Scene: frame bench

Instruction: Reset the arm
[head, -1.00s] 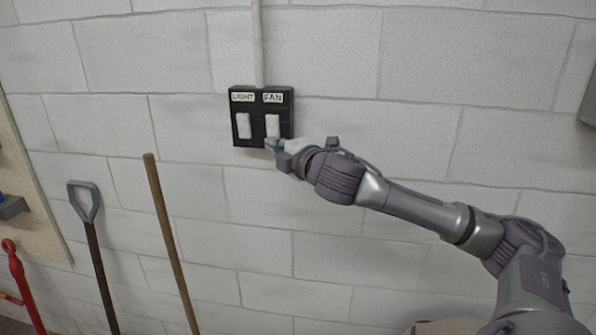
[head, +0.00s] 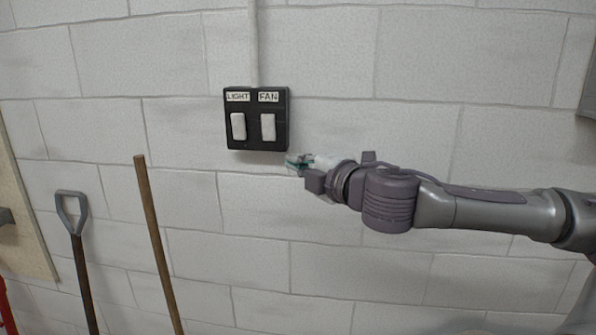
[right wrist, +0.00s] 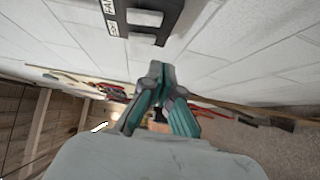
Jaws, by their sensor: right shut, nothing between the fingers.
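My right gripper (head: 298,162) is shut and empty. In the head view it is just below and to the right of the black switch box (head: 256,145), apart from it. The box is on the wall and carries a white LIGHT switch (head: 238,126) on the left and a white FAN switch (head: 268,127) on the right. In the right wrist view the shut teal fingers of the gripper (right wrist: 156,75) are at the middle, and the switch box (right wrist: 172,15) is at the top. My left gripper is in neither view.
A grey-handled tool (head: 73,225) and a wooden pole (head: 155,235) lean at the lower left. A beige board (head: 30,240) is at the left edge. The white block wall (head: 450,70) around my right arm is mostly clear.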

